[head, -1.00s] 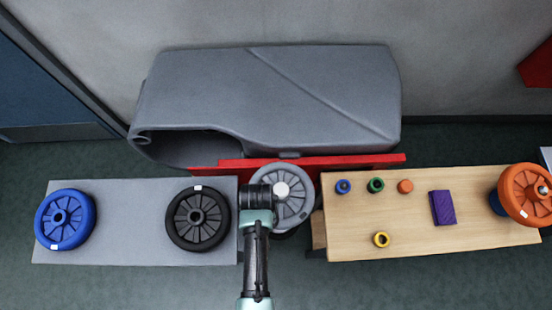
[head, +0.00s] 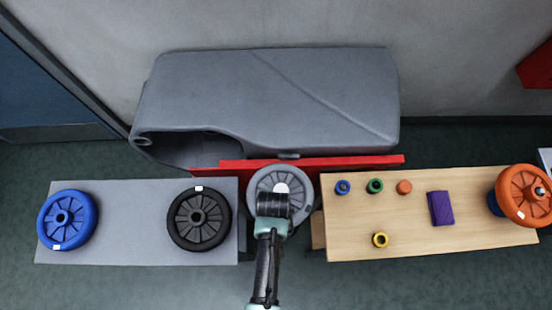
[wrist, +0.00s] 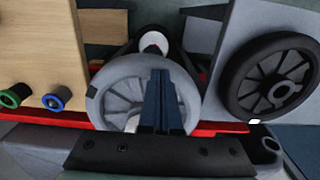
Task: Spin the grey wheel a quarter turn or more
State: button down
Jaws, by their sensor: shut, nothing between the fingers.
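The grey wheel (head: 262,181) is mounted upright below the red bar, between the two tables. It has spokes, a pale hub and a small dark mark on its rim at lower right. In the wrist view the wheel (wrist: 112,90) fills the middle, with the dark mark at its left edge. My gripper (wrist: 160,78) is shut and empty, its dark fingers side by side in front of the wheel's face, right of its middle. I cannot tell whether they touch it. In the head view my wrist covers the fingers and the wheel's lower middle.
A grey table (head: 130,254) at left holds a blue wheel (head: 85,212) and a black wheel (head: 176,222). A wooden table (head: 340,235) at right holds small coloured rings, a purple block (head: 440,208) and an orange wheel (head: 513,188). A large grey tank (head: 270,95) stands behind.

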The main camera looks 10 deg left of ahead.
aim_at(293, 221)
jog(key=shift+d, duration=0.5)
jog(key=shift+w+d, duration=0.25)
jog(key=shift+d, duration=0.8)
jog(key=shift+d, duration=0.1)
jog(key=shift+w+d, duration=0.5)
jog(key=shift+d, duration=0.35)
